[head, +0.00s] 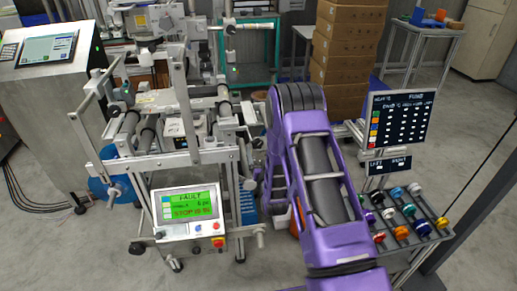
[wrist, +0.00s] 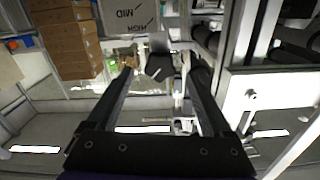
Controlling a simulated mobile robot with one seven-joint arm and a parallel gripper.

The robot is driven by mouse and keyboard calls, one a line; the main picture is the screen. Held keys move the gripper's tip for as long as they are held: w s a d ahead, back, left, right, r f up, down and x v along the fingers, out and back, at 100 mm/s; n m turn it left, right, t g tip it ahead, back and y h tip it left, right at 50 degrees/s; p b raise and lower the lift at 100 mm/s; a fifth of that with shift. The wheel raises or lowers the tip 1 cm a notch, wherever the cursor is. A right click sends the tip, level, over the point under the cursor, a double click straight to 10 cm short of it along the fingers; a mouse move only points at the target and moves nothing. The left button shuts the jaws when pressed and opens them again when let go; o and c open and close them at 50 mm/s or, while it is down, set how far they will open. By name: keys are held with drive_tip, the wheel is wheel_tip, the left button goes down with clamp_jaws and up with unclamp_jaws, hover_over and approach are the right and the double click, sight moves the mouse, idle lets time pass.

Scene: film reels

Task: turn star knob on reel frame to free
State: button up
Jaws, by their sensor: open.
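The reel frame (head: 188,158) stands left of centre in the head view, a silver structure with rollers. In the wrist view, a dark knob-like part with a white line (wrist: 159,68) lies between my open fingertips; it looks like the star knob, but its lobes are not clear. My gripper (wrist: 160,72) has its two fingers apart, one on each side of this part. I cannot tell whether either finger touches it. In the head view my purple arm hides my gripper and this part.
A FAULT screen (head: 188,206) is on the frame's front. A rack of coloured knobs (head: 404,222) and a dark board (head: 398,120) stand at right. Stacked cartons (head: 345,60) are behind. In the wrist view a pale frame plate (wrist: 262,97) is close on the right.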

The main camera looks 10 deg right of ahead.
sight(258, 145)
drive_tip(key=shift+w, duration=1.5)
drive_tip(key=shift+c, duration=0.3)
clamp_jaws()
drive_tip(key=shift+n, duration=0.3)
drive_tip(key=n, duration=0.4)
drive_tip(key=shift+n, duration=1.9)
